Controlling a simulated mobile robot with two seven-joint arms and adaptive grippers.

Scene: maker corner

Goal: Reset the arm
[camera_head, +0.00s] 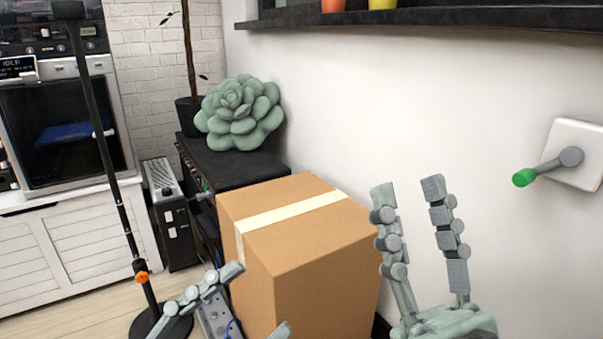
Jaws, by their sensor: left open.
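My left gripper (256,300) is at the bottom of the view, in front of the cardboard box's lower left part. Its fingers are spread apart with nothing between them, and its lower part is cut off by the frame. My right gripper (408,190) points up at the lower right, just right of the box and in front of the white wall. Its two fingers stand apart and are empty. A grey lever with a green tip (524,177) sticks out to the left from a white wall plate (590,150), up and right of my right gripper and apart from it.
A taped cardboard box (320,290) stands in the middle. Behind it, a green succulent-shaped object (240,115) rests on a black cabinet (225,171). A black pole stand (110,170) rises at left, before a 3D printer (70,130). A dark shelf (430,15) juts out above.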

